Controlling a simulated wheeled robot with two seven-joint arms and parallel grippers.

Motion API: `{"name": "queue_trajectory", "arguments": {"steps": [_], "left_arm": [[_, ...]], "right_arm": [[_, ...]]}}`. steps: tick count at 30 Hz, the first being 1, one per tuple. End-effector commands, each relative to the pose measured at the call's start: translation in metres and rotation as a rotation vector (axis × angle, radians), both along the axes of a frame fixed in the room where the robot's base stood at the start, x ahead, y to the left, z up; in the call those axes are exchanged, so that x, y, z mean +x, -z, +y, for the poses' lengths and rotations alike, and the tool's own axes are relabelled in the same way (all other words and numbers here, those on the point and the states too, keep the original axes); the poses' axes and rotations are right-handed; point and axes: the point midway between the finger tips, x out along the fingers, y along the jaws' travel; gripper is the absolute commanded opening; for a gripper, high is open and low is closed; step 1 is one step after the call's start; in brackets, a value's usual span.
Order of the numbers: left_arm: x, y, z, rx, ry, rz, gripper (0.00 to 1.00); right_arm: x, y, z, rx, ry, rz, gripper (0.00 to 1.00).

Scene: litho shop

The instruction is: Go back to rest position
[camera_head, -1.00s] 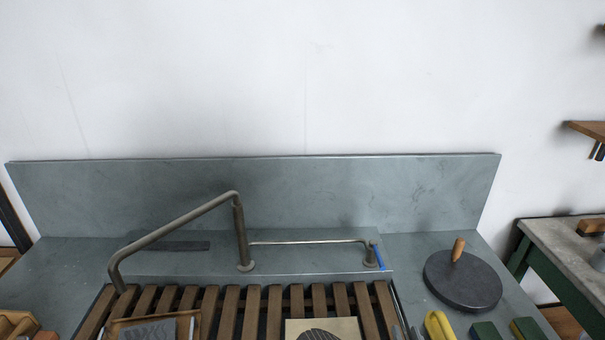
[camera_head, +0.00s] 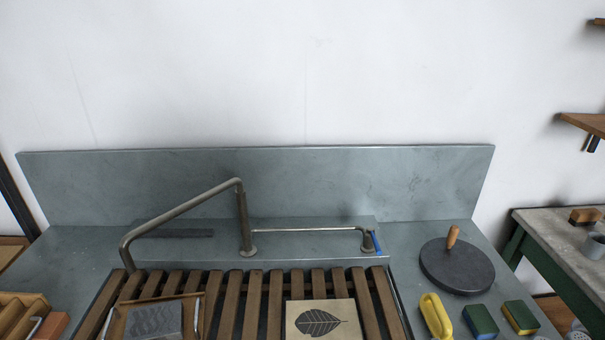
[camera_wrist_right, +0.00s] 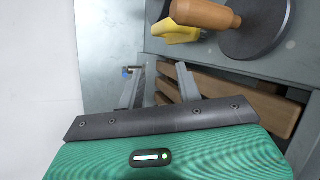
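My right gripper (camera_wrist_right: 157,78) shows in the right wrist view. Its two grey fingers stand apart with nothing between them. Neither gripper shows in the head view, and my left gripper is in no view. In the right wrist view a yellow object (camera_wrist_right: 176,33), a wooden handle (camera_wrist_right: 205,14) and wooden slats (camera_wrist_right: 245,99) lie beyond the fingers, and the gripper touches none of them.
The grey sink (camera_head: 90,255) has a slatted wooden rack (camera_head: 232,303), a bent tap pipe (camera_head: 185,208) and a leaf-printed stone (camera_head: 322,319). A dark disc with handle (camera_head: 457,268), yellow object (camera_head: 436,316) and sponges (camera_head: 480,321) stand right. A side table (camera_head: 560,235) is beyond.

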Motion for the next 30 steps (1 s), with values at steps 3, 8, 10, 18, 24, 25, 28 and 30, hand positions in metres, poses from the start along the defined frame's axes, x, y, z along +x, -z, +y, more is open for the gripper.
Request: {"name": "queue_trajectory", "arguments": {"steps": [3,8,10,18,24,25,28,30], "left_arm": [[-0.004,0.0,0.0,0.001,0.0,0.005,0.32],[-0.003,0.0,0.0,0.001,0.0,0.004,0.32],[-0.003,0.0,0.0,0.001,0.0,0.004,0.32],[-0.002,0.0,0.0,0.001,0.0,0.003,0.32],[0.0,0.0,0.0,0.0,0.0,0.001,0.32],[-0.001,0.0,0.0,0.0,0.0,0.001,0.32],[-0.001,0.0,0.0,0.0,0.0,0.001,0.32],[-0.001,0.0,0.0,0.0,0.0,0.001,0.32]], "right_arm": [[-0.035,0.014,-0.003,0.369,0.203,0.066,0.35],[-0.085,0.032,0.01,0.805,0.484,0.18,0.35],[-0.103,0.036,0.018,0.935,0.58,0.224,0.35],[-0.161,0.037,0.051,1.263,0.876,0.385,0.35],[-0.18,0.05,0.067,1.361,1.006,0.466,0.35],[-0.178,0.056,0.067,1.359,1.007,0.467,0.35],[-0.172,0.078,0.067,1.354,1.01,0.472,0.35],[-0.168,0.094,0.068,1.35,1.013,0.476,0.35]]}}
